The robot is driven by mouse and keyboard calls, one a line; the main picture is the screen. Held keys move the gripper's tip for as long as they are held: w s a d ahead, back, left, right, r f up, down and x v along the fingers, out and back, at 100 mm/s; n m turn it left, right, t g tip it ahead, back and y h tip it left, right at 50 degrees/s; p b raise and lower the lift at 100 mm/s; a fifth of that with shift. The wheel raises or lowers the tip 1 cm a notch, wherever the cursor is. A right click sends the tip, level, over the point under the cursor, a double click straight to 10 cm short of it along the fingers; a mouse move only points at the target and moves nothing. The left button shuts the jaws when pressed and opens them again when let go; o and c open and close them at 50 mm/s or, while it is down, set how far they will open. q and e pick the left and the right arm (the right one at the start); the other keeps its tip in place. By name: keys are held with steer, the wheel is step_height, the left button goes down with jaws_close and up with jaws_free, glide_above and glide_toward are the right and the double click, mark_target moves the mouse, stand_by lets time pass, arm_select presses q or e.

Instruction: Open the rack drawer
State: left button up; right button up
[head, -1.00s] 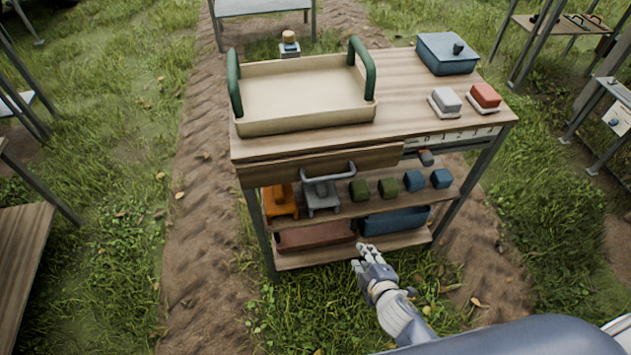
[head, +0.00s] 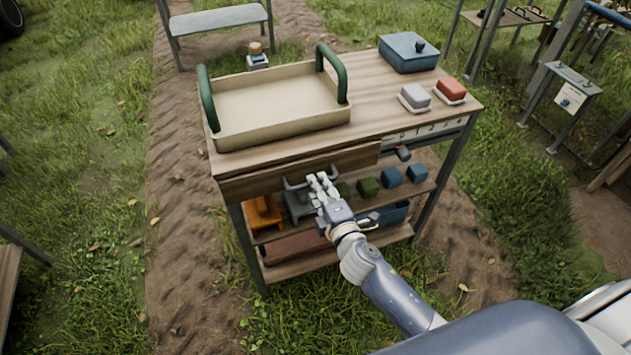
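The rack is a wooden workbench with shelves (head: 400,107). A grey bar handle (head: 291,184) sticks out from the drawer front. My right gripper (head: 322,182) is at the handle's right end, fingers extended and apart, holding nothing that I can see. It overlaps the handle in the picture; whether it touches is unclear. The gripper hides the handle's right part. My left gripper is not in view.
A beige tray with green handles (head: 285,128), a blue lidded box (head: 408,58), and a grey and a red block (head: 451,88) stand on top. An orange tool (head: 263,211) and small green and blue blocks (head: 391,177) sit on the shelf below the drawer. Grass surrounds the rack.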

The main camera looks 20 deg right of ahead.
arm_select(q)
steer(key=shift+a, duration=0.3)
arm_select(e)
steer(key=shift+x, duration=1.55)
jaws_close()
steer(key=shift+s+f, duration=0.1)
